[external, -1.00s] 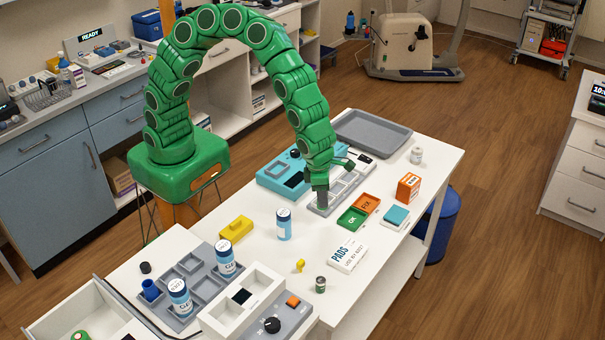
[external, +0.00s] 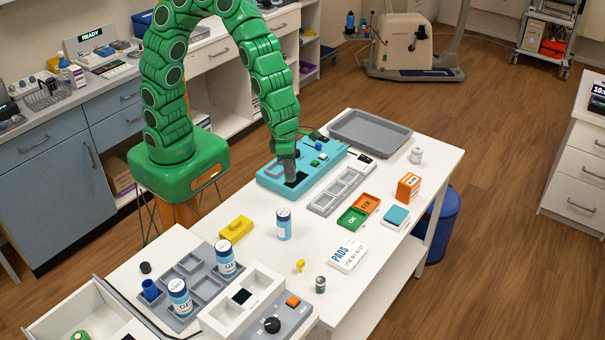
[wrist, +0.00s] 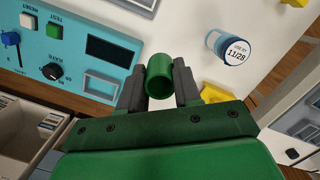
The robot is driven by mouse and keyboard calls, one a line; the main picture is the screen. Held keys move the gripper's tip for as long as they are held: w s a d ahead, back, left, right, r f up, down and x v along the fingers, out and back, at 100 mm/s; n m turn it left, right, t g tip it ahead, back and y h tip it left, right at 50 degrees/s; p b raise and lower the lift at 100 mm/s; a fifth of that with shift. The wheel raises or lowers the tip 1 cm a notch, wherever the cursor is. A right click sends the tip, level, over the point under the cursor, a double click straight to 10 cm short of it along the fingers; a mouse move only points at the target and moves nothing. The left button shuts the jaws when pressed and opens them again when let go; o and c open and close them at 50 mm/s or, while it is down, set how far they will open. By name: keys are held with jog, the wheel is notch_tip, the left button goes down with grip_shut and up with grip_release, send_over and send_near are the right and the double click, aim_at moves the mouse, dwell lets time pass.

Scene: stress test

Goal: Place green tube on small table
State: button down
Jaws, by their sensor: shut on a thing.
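The green tube (wrist: 160,68) is a short hollow cylinder held between the two dark fingers of my gripper (wrist: 160,84) in the wrist view. In the external view my gripper (external: 287,172) points down over the teal control box, near its dark screen. The tube is hard to make out there, and I cannot tell the gap to the box. The white table (external: 250,258) carries the box and many small items. I cannot tell whether it is the small table of the task.
The teal control box (external: 325,160) has buttons and a knob. A narrow grey compartment tray (external: 322,203), green and orange bins (external: 350,218), a blue-and-white bottle (external: 284,226) and a yellow block (external: 236,229) stand nearby. A large grey tray (external: 370,133) lies at the far end.

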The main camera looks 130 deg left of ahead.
jog(key=shift+s+r, duration=0.1)
jog(key=shift+s, duration=0.15)
jog(key=w+d+f+n+g, duration=0.1)
jog(key=w+n, duration=0.3)
jog(key=n, duration=0.5)
jog(key=w+d+f+n, duration=0.3)
jog(key=w+d+n, duration=0.1)
jog(key=n, duration=0.6)
jog(key=w+d+f+n+g, duration=0.1)
jog(key=w+n, duration=0.4)
jog(key=n, duration=0.5)
jog(key=shift+d+f+g+h, duration=0.3)
jog(key=shift+d+f+h, duration=0.1)
jog(key=shift+d+f, duration=0.35)
